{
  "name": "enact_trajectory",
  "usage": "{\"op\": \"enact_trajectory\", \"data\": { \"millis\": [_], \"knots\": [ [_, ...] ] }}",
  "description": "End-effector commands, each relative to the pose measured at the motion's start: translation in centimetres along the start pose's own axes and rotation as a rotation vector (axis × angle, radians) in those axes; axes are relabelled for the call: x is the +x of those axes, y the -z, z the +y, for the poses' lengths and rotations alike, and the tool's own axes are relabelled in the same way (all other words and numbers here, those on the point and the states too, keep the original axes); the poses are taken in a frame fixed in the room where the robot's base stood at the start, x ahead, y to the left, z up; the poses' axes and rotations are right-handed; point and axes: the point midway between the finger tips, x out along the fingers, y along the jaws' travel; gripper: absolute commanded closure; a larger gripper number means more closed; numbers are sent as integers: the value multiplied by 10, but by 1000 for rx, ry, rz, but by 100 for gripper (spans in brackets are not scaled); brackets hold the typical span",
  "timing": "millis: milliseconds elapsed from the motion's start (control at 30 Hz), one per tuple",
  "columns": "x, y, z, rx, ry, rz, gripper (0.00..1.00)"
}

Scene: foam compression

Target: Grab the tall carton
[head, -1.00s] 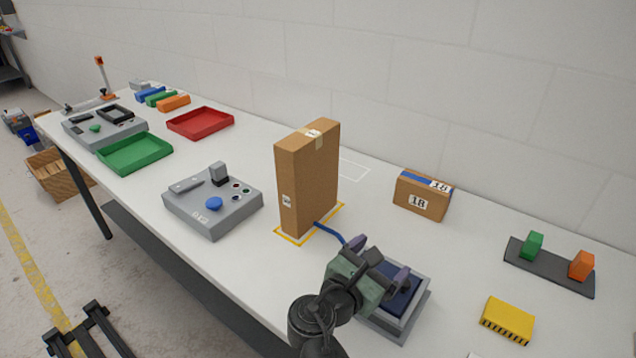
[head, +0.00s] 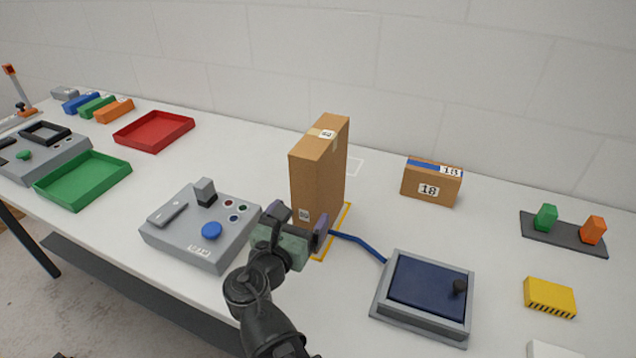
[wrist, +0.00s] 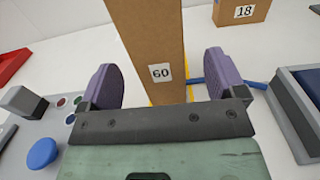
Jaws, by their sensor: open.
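The tall brown carton (head: 318,180) stands upright on the table inside a yellow outline. In the wrist view the carton (wrist: 150,40) shows a label reading 60 and rises between and beyond my two purple fingers. My gripper (head: 297,222) is open and empty, in front of the carton's lower part. In the wrist view my gripper (wrist: 163,80) has one finger to each side of the carton's near face. I cannot tell whether the fingertips reach past that face. The carton's lowest near part is hidden behind my gripper in both views.
A grey control box (head: 195,240) with a blue knob is close on the left. A grey-framed dark blue pad (head: 428,285) with a blue cable is on the right. A small carton marked 18 (head: 431,188) stands behind right. The wall (head: 450,80) runs behind the table.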

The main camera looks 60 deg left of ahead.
Motion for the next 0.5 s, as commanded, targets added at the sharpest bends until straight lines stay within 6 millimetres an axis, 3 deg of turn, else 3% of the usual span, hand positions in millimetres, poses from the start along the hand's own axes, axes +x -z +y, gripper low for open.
{"op": "enact_trajectory", "data": {
  "millis": [267,500],
  "knots": [
    [21,-1,1,0,1,0,11],
    [62,-1,2,0,1,0,11]
  ]
}}
